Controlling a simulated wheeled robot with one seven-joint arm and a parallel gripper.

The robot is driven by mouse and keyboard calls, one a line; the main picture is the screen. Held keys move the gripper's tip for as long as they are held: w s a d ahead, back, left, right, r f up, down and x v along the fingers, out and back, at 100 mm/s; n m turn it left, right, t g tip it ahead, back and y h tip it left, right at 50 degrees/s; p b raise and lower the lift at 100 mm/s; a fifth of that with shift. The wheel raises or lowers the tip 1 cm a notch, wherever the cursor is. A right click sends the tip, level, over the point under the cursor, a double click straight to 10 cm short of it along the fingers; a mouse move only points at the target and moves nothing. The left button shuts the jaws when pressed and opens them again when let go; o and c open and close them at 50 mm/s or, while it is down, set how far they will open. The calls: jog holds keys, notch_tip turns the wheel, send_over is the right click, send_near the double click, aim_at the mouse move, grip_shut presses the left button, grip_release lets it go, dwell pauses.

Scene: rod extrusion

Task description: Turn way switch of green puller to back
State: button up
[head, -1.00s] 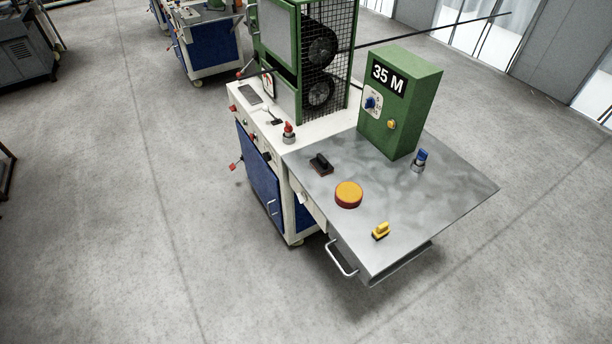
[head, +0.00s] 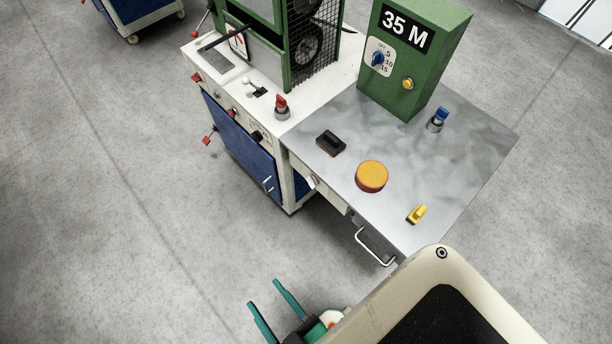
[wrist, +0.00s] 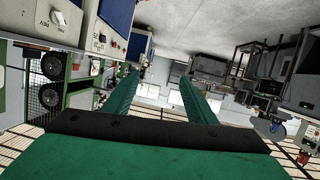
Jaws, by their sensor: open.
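The green puller (head: 288,12) stands at the top of the head view, with a mesh cage over dark wheels and a white cabinet below. On its white top are a red-handled switch (head: 281,104) and a small lever (head: 256,90). The front panel carries small red knobs and a black knob (head: 257,136). I cannot tell which is the way switch. My gripper (head: 264,294) is open and empty at the bottom of the head view, well apart from the puller. In the wrist view its two green fingers (wrist: 159,78) are spread, with green machinery (wrist: 50,95) at left.
A metal table (head: 330,115) adjoins the puller, holding a green "35 M" box (head: 410,70), an orange round button (head: 371,176), and black, yellow and blue items. A drawer handle (head: 374,247) juts out near my arm. The floor at left is clear.

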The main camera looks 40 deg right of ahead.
notch_tip(320, 180, down, 9)
jog(key=w+n+g, duration=0.2)
jog(key=w+n, duration=0.1)
jog(key=n+g+h, duration=0.6)
jog(key=g+h, duration=0.5)
jog(key=h, duration=0.7)
send_near(309, 184)
jog(key=d, duration=0.6)
jog(key=w+d, duration=0.1)
jog(key=d, duration=0.2)
jog(key=shift+f, duration=0.3)
jog(key=shift+s, duration=0.1)
jog(key=shift+a, duration=0.1)
jog(key=c, duration=1.1)
